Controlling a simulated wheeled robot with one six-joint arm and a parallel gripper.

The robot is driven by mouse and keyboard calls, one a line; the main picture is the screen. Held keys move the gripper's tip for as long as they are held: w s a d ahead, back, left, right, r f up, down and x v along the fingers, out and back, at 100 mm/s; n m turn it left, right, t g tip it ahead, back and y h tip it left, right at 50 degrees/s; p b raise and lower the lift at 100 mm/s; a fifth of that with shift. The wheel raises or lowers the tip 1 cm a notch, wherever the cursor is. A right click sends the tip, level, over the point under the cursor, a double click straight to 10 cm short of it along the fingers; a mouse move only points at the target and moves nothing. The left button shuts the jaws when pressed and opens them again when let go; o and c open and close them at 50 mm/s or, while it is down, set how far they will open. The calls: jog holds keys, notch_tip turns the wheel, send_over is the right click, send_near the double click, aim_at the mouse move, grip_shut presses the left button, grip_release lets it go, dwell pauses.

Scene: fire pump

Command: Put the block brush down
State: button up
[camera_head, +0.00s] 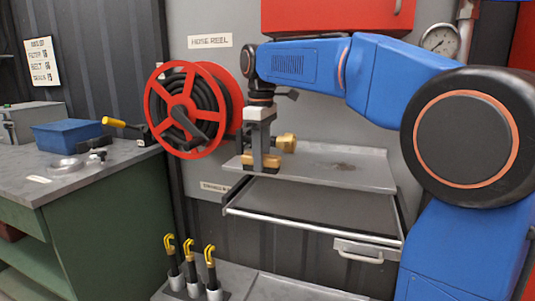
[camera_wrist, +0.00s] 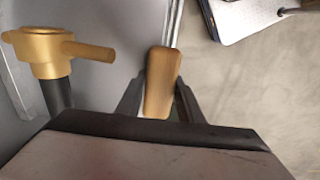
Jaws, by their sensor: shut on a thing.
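The block brush (camera_head: 261,161) has a tan wooden body and is held low over the left part of the grey wall shelf (camera_head: 345,170). My gripper (camera_head: 263,150) points down and is shut on it. In the wrist view, the brush (camera_wrist: 162,85) sits between the two dark fingers (camera_wrist: 160,100), near the shelf's edge. Its underside is hidden, so I cannot tell whether it touches the shelf.
A brass fitting (camera_head: 285,142) stands close beside my gripper; it also shows in the wrist view (camera_wrist: 45,48). A pulled-out tray (camera_head: 310,212) is below the shelf. A red hose reel (camera_head: 190,110) is to the left. The shelf's right part is clear.

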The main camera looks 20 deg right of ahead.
jog(key=w+d, duration=0.1)
jog(key=w, duration=0.1)
jog(key=w+d, duration=0.2)
jog(key=shift+a+f, duration=0.1)
jog(key=shift+f, duration=0.1)
jog(key=o, duration=1.2)
notch_tip(320, 180, up, 12)
jog(key=shift+s, duration=0.1)
